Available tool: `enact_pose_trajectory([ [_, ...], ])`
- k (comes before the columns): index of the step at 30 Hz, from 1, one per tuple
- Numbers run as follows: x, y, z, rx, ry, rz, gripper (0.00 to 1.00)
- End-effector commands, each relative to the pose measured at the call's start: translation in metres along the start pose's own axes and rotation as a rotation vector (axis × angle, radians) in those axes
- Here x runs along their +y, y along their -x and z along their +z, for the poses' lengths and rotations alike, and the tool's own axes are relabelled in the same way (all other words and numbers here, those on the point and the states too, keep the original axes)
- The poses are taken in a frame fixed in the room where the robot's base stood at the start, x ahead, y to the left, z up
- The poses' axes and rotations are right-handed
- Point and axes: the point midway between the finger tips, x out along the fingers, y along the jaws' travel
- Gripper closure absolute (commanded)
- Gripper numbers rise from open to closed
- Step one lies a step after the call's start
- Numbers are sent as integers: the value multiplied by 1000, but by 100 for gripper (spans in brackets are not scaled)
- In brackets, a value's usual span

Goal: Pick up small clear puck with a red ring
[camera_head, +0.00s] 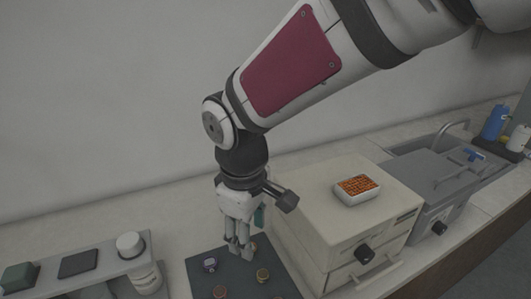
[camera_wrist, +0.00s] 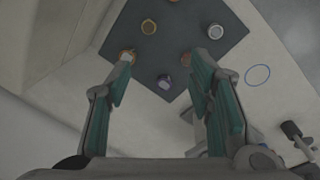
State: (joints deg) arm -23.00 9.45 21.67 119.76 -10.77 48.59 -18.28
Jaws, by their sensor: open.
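Several small round pucks sit on a dark mat (camera_head: 240,284), which also shows in the wrist view (camera_wrist: 182,12). A reddish puck (camera_head: 220,292) near the front of the mat looks closest to the red-ringed one, but its clear body is too small to make out. A dark puck with a pale rim (camera_head: 210,265) and a yellowish puck (camera_head: 262,275) are nearby.
A cream machine with drawers (camera_head: 313,223) stands close right of my gripper, a tray of orange pieces (camera_head: 357,188) on top. A low shelf (camera_head: 85,270) with a white-lidded jar (camera_head: 130,244) is at left.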

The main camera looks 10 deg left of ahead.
Motion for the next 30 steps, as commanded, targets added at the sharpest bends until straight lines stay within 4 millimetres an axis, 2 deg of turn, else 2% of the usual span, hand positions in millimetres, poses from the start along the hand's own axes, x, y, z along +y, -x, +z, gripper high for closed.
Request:
enact_pose_trajectory([
  [1, -14, -13, -18, -6, 69, -27, 52],
  [3, -29, -26, -36, -7, 142, -53, 52],
  [6, -46, -38, -54, -7, 217, -79, 52],
  [9, -56, -46, -63, -7, 259, -95, 52],
  [14, -62, -65, -66, -9, 275, -103, 52],
  [24, -67, -123, -64, -7, 273, -101, 52],
  [30, -67, -136, -64, -6, 270, -100, 52],
])
